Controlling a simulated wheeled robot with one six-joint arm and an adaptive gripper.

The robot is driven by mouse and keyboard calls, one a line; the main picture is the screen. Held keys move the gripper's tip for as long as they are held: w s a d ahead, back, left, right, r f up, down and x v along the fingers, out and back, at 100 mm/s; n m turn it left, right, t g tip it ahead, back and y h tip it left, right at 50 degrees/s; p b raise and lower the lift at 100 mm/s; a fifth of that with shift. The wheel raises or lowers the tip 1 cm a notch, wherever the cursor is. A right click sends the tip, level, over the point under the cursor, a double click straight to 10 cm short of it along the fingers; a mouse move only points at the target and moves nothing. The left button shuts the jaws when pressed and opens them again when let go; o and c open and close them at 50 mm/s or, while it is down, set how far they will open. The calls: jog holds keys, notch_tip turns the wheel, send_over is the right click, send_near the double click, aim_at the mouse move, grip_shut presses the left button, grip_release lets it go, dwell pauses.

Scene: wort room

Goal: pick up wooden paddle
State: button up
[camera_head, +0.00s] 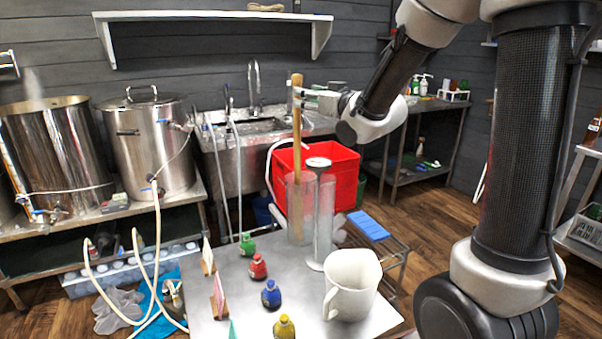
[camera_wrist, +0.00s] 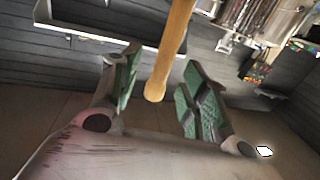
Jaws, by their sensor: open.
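The wooden paddle (camera_head: 297,120) stands upright, its lower part inside a tall clear cylinder (camera_head: 300,210) on the metal table. Its lower end is hard to make out through the cylinder wall. My gripper (camera_head: 300,93) is at the upper part of the handle, reaching in from the right. In the wrist view the handle (camera_wrist: 172,45) passes between the two green-padded fingers of my gripper (camera_wrist: 160,85). The fingers are open, with visible gaps on both sides of the handle.
The metal table (camera_head: 220,270) also holds a second clear cylinder (camera_head: 324,215), a white pitcher (camera_head: 352,287) and several small coloured bottles. A red bin (camera_head: 345,175) and a sink (camera_head: 255,127) stand behind. Steel kettles (camera_head: 150,150) stand at left.

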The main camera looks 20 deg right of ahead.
jog(key=x, duration=0.5)
jog(key=shift+a, duration=0.2)
grip_shut()
